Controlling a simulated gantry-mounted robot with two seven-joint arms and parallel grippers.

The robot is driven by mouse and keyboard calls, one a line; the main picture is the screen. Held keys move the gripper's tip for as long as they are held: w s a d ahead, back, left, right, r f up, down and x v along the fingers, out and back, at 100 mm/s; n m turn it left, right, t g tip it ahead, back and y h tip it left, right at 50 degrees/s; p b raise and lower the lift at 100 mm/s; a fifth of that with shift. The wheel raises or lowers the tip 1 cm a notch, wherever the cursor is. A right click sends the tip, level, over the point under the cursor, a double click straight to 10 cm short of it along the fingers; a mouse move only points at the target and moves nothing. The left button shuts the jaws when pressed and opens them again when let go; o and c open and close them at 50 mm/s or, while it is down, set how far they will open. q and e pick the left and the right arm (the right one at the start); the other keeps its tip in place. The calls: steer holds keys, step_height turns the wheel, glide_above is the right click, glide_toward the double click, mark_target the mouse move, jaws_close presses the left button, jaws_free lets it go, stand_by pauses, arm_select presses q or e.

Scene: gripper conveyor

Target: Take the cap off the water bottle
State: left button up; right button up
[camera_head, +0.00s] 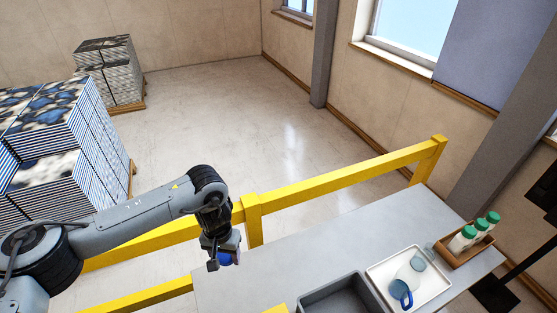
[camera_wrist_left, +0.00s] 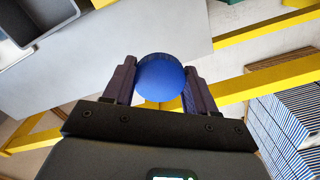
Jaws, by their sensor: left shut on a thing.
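My left gripper (camera_head: 224,262) is shut on a round blue cap (camera_wrist_left: 161,78). In the left wrist view, the gripper's fingers (camera_wrist_left: 158,90) press the cap from both sides. In the head view, the blue cap (camera_head: 226,258) shows small below the wrist, near the left end of the grey table. The gripper hides part of it, and I see no bottle body under it. A clear bottle-like thing (camera_head: 409,272) with blue parts lies in a white tray on the table; its exact shape is hard to tell. My right gripper is out of view.
The grey table (camera_head: 290,260) is clear between my left gripper and a dark grey bin (camera_head: 345,292). The white tray (camera_head: 436,289) is right of the bin. A wooden crate (camera_head: 462,250) holds green-capped bottles (camera_head: 480,228). A yellow rail (camera_head: 340,179) runs behind the table.

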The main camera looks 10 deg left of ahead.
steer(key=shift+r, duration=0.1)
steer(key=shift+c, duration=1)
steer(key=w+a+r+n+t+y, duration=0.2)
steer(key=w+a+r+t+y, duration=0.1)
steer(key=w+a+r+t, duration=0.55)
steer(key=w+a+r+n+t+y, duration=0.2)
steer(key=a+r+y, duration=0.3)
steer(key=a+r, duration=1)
arm_select(q)
steer(key=s+d+r+m, duration=0.4)
steer(key=s+d+r, duration=0.1)
steer(key=d+r, duration=0.2)
steer(key=s+d+r+m, duration=0.4)
steer(key=d+r, duration=0.3)
steer(key=r, duration=0.3)
steer(key=shift+s+d, duration=0.15)
steer(key=shift+s, duration=0.25)
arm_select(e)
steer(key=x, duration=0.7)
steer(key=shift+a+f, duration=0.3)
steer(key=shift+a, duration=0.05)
arm_select(q)
steer(key=shift+r, duration=0.1)
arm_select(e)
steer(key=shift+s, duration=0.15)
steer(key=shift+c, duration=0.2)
